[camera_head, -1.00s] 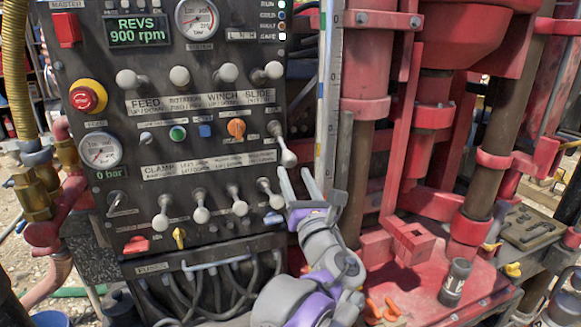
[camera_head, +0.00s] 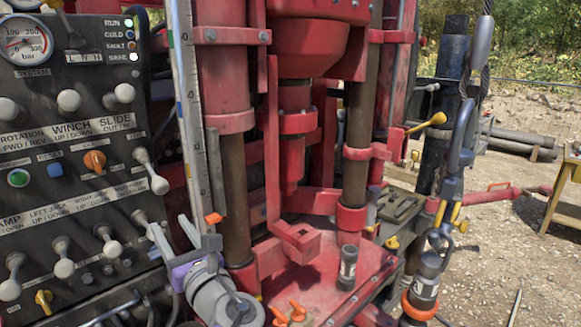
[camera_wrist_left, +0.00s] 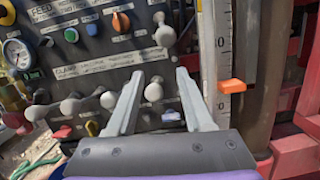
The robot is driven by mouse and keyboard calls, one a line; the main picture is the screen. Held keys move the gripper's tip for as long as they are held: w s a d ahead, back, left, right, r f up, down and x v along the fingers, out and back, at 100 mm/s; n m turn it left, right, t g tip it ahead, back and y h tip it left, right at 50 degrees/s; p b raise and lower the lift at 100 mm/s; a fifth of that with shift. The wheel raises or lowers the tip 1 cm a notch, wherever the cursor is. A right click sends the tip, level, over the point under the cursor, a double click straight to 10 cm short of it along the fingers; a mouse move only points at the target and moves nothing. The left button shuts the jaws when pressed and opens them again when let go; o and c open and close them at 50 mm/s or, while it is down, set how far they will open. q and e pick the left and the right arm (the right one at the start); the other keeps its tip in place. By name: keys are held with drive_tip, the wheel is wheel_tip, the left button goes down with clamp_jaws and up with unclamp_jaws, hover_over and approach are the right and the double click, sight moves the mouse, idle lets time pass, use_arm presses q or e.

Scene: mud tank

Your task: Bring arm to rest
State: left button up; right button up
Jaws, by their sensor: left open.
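My left gripper (camera_head: 168,220) is open and empty in the head view, low in front of the right edge of the dark control panel (camera_head: 75,150). Its grey fingers also show spread in the left wrist view (camera_wrist_left: 161,76), pointing towards the panel. A slide lever (camera_head: 150,172) with a pale knob stands above the fingertips. In the wrist view, a pale lever knob (camera_wrist_left: 153,92) shows between the fingers, with no visible grip on it. My right gripper is in neither view.
A ruler strip (camera_head: 187,100) with an orange pointer (camera_head: 213,218) stands just right of the gripper. Red rig columns (camera_head: 228,90) and a red base (camera_head: 320,265) lie beyond. A black cylinder (camera_head: 347,268) stands on the base. Open gravel ground (camera_head: 500,240) is at the right.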

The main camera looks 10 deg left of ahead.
use_arm(q)
drive_tip(key=s+a+f+n+g+h, duration=0.1)
drive_tip(key=s+f+n+g+h, duration=0.1)
drive_tip(key=s+f+n, duration=0.45)
drive_tip(key=s+a+f+n+g+h, duration=0.1)
drive_tip(key=f+n+g+h, duration=0.2)
drive_tip(key=f, duration=0.6)
drive_tip(key=s+f+n+g+h, duration=0.1)
drive_tip(key=s+f+n+g, duration=0.1)
drive_tip(key=s+f+n, duration=0.35)
drive_tip(key=s+d+f+n+h, duration=0.3)
drive_tip(key=d+f+n+h, duration=0.1)
drive_tip(key=d+f+n, duration=0.1)
drive_tip(key=s+d+f+n+g+h, duration=0.1)
drive_tip(key=s+d+f+n+h, duration=0.2)
drive_tip(key=d+f+n, duration=0.3)
wheel_tip(320, 180, down, 4)
drive_tip(key=shift+s+r+n+h, duration=0.15)
drive_tip(key=shift+s+n+h, duration=0.15)
drive_tip(key=shift+n+h, duration=0.55)
